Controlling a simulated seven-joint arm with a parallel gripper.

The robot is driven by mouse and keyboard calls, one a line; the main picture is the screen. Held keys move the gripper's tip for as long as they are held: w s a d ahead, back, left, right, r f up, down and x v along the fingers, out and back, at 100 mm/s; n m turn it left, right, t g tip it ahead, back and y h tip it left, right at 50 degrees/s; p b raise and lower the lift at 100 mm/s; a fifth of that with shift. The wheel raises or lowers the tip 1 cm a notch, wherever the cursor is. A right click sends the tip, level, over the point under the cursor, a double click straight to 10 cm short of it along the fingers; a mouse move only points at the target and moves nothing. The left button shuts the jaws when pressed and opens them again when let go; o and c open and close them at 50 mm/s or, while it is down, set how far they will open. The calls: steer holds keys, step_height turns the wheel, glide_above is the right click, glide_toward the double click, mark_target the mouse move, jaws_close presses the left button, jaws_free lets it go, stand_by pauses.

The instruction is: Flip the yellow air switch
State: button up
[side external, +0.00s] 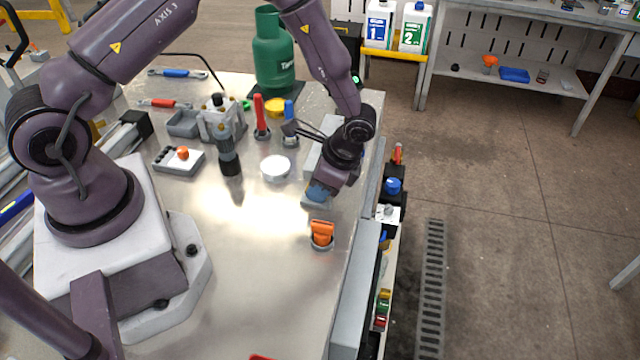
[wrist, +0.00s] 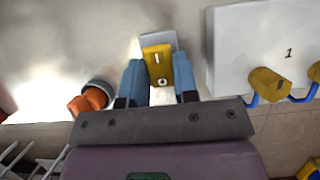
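The yellow air switch (wrist: 158,67) shows in the wrist view, with I and O marks on its face and a grey base at its far end. My gripper (wrist: 158,72) has its two blue fingers apart, one on each side of the switch. Whether the fingers touch it is unclear. In the side view my gripper (side external: 318,191) points down low over a small grey base near the table's right edge. There it hides the yellow switch.
An orange switch (side external: 321,234) in a dark ring stands nearer the front; the wrist view shows it left of my fingers. A white box (wrist: 262,50) marked 1, with yellow knobs and blue hooks, is at the right. A white disc (side external: 275,168) lies left.

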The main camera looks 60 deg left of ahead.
steer(key=shift+c, duration=0.7)
steer(key=shift+s+a+t+h, duration=0.15)
steer(key=shift+s+t+h, duration=0.05)
steer(key=shift+t+h, duration=0.7)
steer(key=shift+s+a+t+h, duration=0.15)
steer(key=shift+t+h, duration=0.75)
steer(key=o, duration=0.9)
steer(key=shift+r, duration=0.15)
steer(key=r, duration=1.2)
steer(key=shift+s+a+r, duration=0.2)
steer(key=shift+r, duration=0.15)
